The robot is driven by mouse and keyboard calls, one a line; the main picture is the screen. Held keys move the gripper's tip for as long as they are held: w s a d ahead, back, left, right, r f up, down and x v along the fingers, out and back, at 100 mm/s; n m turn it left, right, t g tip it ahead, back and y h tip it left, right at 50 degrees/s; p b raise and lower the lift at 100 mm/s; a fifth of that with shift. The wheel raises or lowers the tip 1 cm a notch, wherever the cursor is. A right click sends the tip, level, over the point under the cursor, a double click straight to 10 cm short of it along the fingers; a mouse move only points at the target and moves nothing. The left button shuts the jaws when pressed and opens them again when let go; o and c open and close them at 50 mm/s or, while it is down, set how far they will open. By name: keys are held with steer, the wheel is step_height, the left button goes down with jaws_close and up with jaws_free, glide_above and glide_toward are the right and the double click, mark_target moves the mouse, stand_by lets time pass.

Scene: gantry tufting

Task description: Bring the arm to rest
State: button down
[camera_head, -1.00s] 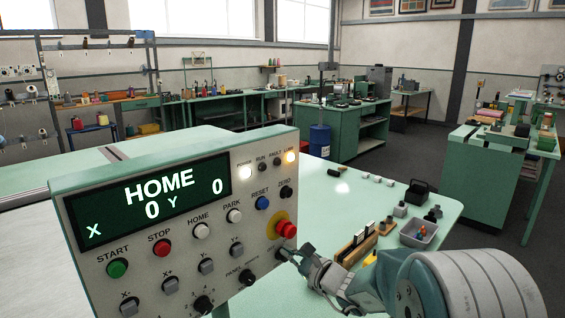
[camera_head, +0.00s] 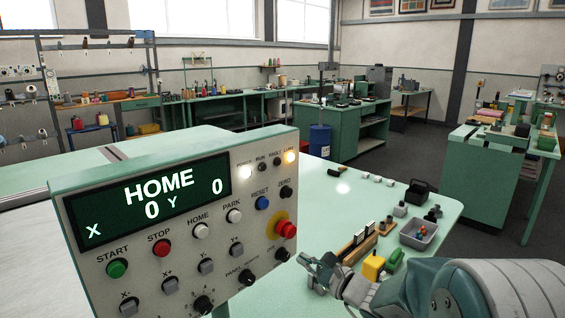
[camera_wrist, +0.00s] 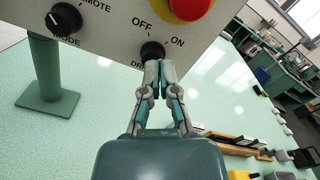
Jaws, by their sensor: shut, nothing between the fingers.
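My gripper (camera_head: 318,264) is shut and empty. In the head view it hangs just right of the control panel's lower right corner, apart from the panel. In the wrist view my gripper (camera_wrist: 159,68) points at the panel's lower edge, and its tips overlap the OFF/ON knob (camera_wrist: 152,49) in the picture. The control panel (camera_head: 130,178) stands upright with a lit screen (camera_head: 150,200) reading HOME, X 0, Y 0. The black knob (camera_head: 282,254) sits below the red emergency button (camera_head: 286,229).
The pale green table (camera_head: 345,200) carries a wooden block holder (camera_head: 355,247), a yellow object (camera_head: 373,267), a grey bin (camera_head: 418,234) and small parts to the right of the panel. A panel stand foot (camera_wrist: 48,98) shows in the wrist view. Open floor lies beyond the table.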

steer(key=shift+s+d, duration=0.2)
steer(key=s+a+r+n+g+h, duration=0.1)
steer(key=s+a+n+g, duration=0.1)
steer(key=s+n+g, duration=0.45)
steer(key=s+a+r+n+g+h, duration=0.1)
steer(key=s+a+n+g+h, duration=0.15)
steer(key=s+n, duration=0.7)
steer(key=s+d+n+t+h, duration=0.1)
steer(key=s+d+n+h, duration=0.4)
steer(key=s+d+h, duration=0.4)
steer(key=s+d, duration=0.4)
steer(key=d, duration=0.1)
steer(key=shift+s+t, duration=0.2)
steer(key=shift+t, duration=0.2)
